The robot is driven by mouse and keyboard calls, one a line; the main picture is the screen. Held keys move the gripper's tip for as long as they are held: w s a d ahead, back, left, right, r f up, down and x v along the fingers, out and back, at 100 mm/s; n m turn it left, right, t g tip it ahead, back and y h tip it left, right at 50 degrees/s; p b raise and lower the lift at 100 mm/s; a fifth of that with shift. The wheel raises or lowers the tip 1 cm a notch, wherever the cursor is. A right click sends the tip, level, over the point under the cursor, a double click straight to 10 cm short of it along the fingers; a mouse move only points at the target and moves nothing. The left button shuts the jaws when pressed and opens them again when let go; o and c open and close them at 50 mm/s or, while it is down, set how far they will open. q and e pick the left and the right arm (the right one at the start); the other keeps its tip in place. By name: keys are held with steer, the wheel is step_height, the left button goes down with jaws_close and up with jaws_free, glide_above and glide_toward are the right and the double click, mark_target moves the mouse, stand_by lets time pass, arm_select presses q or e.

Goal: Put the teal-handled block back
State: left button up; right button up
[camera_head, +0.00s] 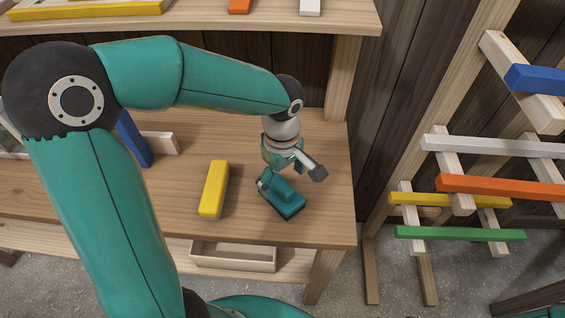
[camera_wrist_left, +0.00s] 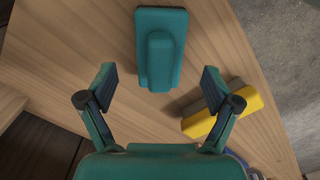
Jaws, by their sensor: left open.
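The teal-handled block (camera_head: 284,200) lies on the wooden bench top (camera_head: 325,215), near its front right corner. In the left wrist view the block (camera_wrist_left: 160,48) is a teal slab with a raised teal handle, lying just beyond my fingertips. My left gripper (camera_head: 291,176) is over the bench, right above and behind the block in the head view. Its fingers (camera_wrist_left: 159,78) are spread apart with nothing between them. The gripper partly covers the block's far end in the head view. My right gripper is not in view.
A yellow block (camera_head: 213,188) lies left of the teal one. A blue piece (camera_head: 133,138) and a pale block (camera_head: 160,143) are farther left. A shelf (camera_head: 230,22) overhangs the back. An open wooden box (camera_head: 233,257) sits below. A rack with coloured bars (camera_head: 480,187) stands right.

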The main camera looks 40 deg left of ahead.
mark_target(282, 184)
arm_select(q)
step_height(282, 184, up, 6)
steer(key=shift+a+f, duration=0.1)
steer(key=shift+f, duration=0.05)
stand_by(0.6)
